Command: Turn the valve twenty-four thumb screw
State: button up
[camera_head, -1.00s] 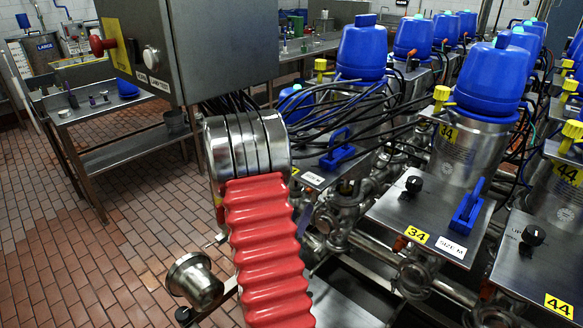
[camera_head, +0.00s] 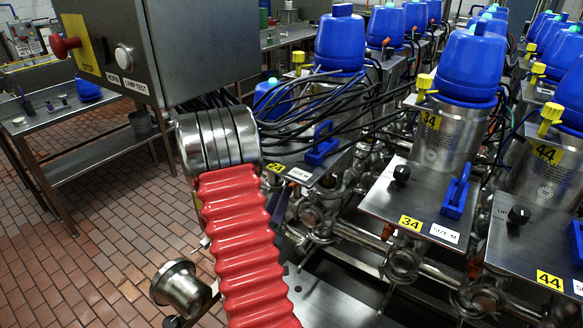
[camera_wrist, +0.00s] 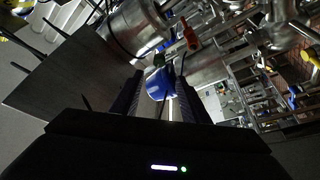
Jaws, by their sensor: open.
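The yellow 24 label (camera_head: 275,168) is on a steel plate (camera_head: 300,178) in the head view, partly covered by cables. A blue-capped valve (camera_head: 340,42) stands behind that plate and appears to be valve twenty-four. A small yellow thumb screw (camera_head: 299,60) sits on the left of this valve, below the cap. No thumb screw is clear in the wrist view.
Valve 34 (camera_head: 440,140) and valve 44 (camera_head: 540,175) stand to the right, each with a yellow thumb screw. Black cables (camera_head: 330,115) hang from a grey control box (camera_head: 200,45) across the plate area. A steel bench (camera_head: 85,120) and open tiled floor (camera_head: 90,250) lie left.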

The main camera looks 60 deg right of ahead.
jog(key=x, duration=1.2)
jog(key=shift+d, duration=0.25)
jog(key=shift+c, duration=0.4)
grip_shut()
jog(key=shift+n, duration=0.5)
jog(key=n, duration=0.2)
jog(key=n+t+y, duration=0.1)
jog(key=n, duration=0.1)
jog(key=n+y, duration=0.1)
jog(key=shift+a+r+n+t, duration=0.1)
jog(key=shift+r+n+t, duration=0.15)
jog(key=shift+n+t, duration=0.15)
jog(key=n+y, duration=0.1)
jog(key=n, duration=0.2)
jog(key=n+y, duration=0.1)
jog(key=n, duration=0.1)
jog(key=shift+n+g+y, duration=0.3)
jog(key=shift+n+y, duration=0.1)
